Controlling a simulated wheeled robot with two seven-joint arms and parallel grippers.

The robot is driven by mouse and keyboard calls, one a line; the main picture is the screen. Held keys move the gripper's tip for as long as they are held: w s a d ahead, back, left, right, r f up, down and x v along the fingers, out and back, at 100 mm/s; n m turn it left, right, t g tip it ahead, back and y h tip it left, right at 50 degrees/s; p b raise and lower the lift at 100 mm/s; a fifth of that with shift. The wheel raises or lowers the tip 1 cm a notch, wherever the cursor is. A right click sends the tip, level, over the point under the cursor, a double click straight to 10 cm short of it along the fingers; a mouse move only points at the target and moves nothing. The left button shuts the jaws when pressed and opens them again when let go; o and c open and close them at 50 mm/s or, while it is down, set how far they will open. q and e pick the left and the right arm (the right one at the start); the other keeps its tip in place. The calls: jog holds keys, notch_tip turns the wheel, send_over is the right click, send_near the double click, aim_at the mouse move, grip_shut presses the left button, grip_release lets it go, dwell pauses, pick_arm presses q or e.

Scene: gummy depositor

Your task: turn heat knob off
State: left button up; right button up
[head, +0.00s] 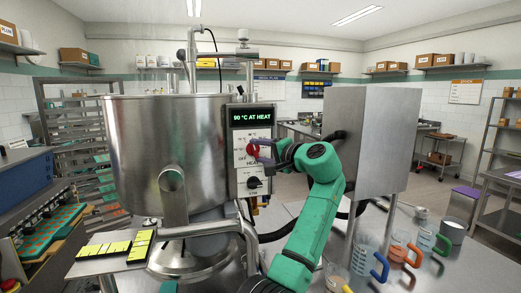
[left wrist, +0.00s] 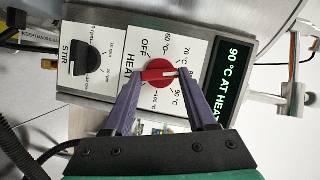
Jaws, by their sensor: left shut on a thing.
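The red heat knob (head: 253,149) sits on the control panel's dial plate, under the green-lit display (head: 251,117) reading "90 °C AT HEAT". In the left wrist view the knob (left wrist: 158,70) shows a white pointer line lying toward the right of the picture, away from the OFF mark (left wrist: 145,46). My left gripper (left wrist: 161,76) is shut on the knob, one purple finger at each side. In the head view my left gripper (head: 264,150) reaches the panel from the right. My right gripper is not in view.
The black stir knob (left wrist: 83,57) is just beside the heat dial. A big steel kettle (head: 150,140) stands left of the panel, and a steel cabinet (head: 372,140) stands to the right.

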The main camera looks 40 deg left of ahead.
pick_arm(q)
jog(key=shift+n+h, duration=0.7)
jog(key=shift+n, duration=0.5)
jog(key=shift+s+n+t+h+p, duration=0.1)
jog(key=shift+n+t+h+p, duration=0.3)
jog(key=shift+n, duration=0.6)
jog(key=n+h, duration=0.1)
jog(key=n, duration=0.1)
jog(key=n+t+h, duration=0.1)
jog(key=shift+s+a+n+t+b, duration=0.2)
jog(key=shift+n+t+b, duration=0.1)
jog(key=shift+n+b, duration=0.1)
jog(key=n+t+h+b, duration=0.1)
jog(key=n, duration=0.1)
jog(key=n+t+h, duration=0.1)
jog(key=n, duration=0.1)
jog(key=shift+s+a+b, duration=0.1)
jog(key=shift+s+b, duration=0.1)
jog(key=shift+b, duration=0.15)
jog(key=n+t, duration=0.1)
jog(key=n+t+b, duration=0.1)
jog(key=n, duration=0.1)
jog(key=shift+s+a+f+h, duration=0.1)
jog(key=shift+f+h, duration=0.05)
jog(key=shift+h, duration=0.15)
jog(key=shift+n+t+b, duration=0.55)
jog(key=shift+n+t, duration=0.05)
jog(key=shift+n, duration=0.2)
